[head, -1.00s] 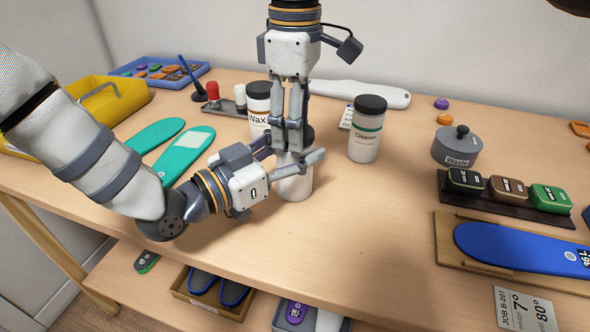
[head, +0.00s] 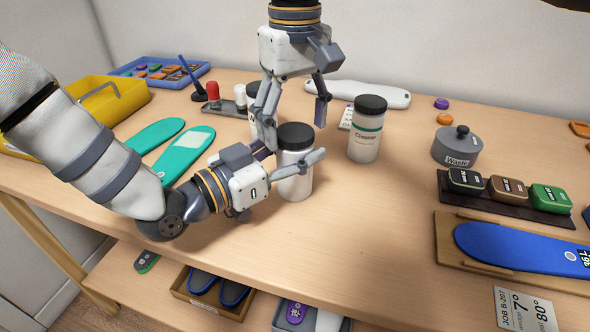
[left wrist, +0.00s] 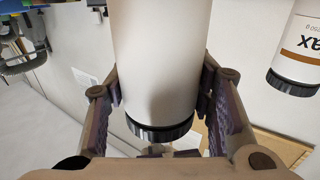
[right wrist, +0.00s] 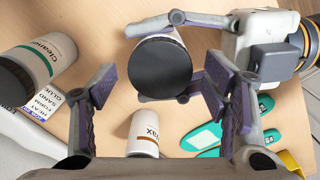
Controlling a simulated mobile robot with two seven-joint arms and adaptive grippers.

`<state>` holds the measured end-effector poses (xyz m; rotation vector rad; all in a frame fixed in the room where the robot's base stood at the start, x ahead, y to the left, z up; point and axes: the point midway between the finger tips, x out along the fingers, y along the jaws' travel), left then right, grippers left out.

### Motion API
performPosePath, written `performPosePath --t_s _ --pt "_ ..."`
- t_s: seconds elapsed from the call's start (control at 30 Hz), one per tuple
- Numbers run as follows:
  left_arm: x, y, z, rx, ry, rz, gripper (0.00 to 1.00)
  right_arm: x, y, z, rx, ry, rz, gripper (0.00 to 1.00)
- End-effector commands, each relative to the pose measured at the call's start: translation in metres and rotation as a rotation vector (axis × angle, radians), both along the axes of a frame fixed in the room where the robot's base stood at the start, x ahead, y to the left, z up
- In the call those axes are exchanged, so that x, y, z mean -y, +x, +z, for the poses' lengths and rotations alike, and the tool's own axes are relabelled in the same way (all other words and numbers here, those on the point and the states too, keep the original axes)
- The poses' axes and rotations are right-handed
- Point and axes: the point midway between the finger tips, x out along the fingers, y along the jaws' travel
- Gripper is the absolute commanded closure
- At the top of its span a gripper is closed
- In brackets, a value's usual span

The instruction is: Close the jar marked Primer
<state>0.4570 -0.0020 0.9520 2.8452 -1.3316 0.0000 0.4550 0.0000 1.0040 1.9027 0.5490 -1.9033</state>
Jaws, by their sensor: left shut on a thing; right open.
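A white jar (head: 295,182) with a black lid (head: 295,136) on top stands upright on the table; its label is not visible, so I cannot read Primer on it. The lid looks level, but I cannot tell how tight it is. My left gripper (head: 291,164) is shut around the jar's body, and the left wrist view shows fingers on both sides of the jar (left wrist: 160,60). My right gripper (head: 295,125) is open above the jar, its fingers apart from the lid (right wrist: 160,68).
A Cleaner jar (head: 364,143) stands to the right. A Wax jar (right wrist: 144,135) is behind, mostly hidden by my right gripper in the head view. A grey Waste pot (head: 457,148) is farther right. The table's front middle is clear.

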Motion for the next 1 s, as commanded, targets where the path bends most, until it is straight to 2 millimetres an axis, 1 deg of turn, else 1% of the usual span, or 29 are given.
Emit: performPosePath --t_s 0.2,0.3,0.57,0.6,0.63,0.67,0.73,0.8,0.9,1.0 --pt "0.0 0.0 0.001 0.001 0.0 0.0 1.0 -0.001 0.001 0.031 0.005 0.002 0.001 0.31" --pt "0.0 0.0 0.001 0.001 0.0 0.0 1.0 0.0 0.0 0.041 0.003 0.002 0.001 0.31" --pt "0.0 0.0 0.001 0.002 -0.001 0.0 1.0 0.0 0.0 0.044 0.002 0.001 0.001 0.31" --pt "0.0 0.0 0.001 0.002 -0.001 0.0 1.0 0.0 0.0 0.044 0.002 0.001 0.003 0.34" --pt "0.0 0.0 0.001 0.002 -0.001 0.0 1.0 -0.001 0.0 0.044 0.001 0.001 0.012 0.34" --pt "0.0 0.0 0.001 0.002 -0.001 0.0 1.0 -0.002 -0.001 0.044 -0.001 0.0 0.035 0.34" --pt "0.0 0.0 0.001 0.002 -0.001 0.0 1.0 -0.005 -0.003 0.048 -0.007 0.0 0.151 0.34" --pt "0.0 0.0 0.001 0.002 -0.001 0.0 1.0 -0.008 -0.005 0.055 -0.012 0.001 0.317 0.34" --pt "0.0 0.0 0.001 0.002 -0.001 0.0 1.0 -0.006 -0.004 0.067 -0.007 0.003 0.519 0.34" --pt "0.0 0.0 0.001 0.001 0.0 0.0 1.0 -0.003 -0.001 0.075 0.0 0.004 0.644 0.34"
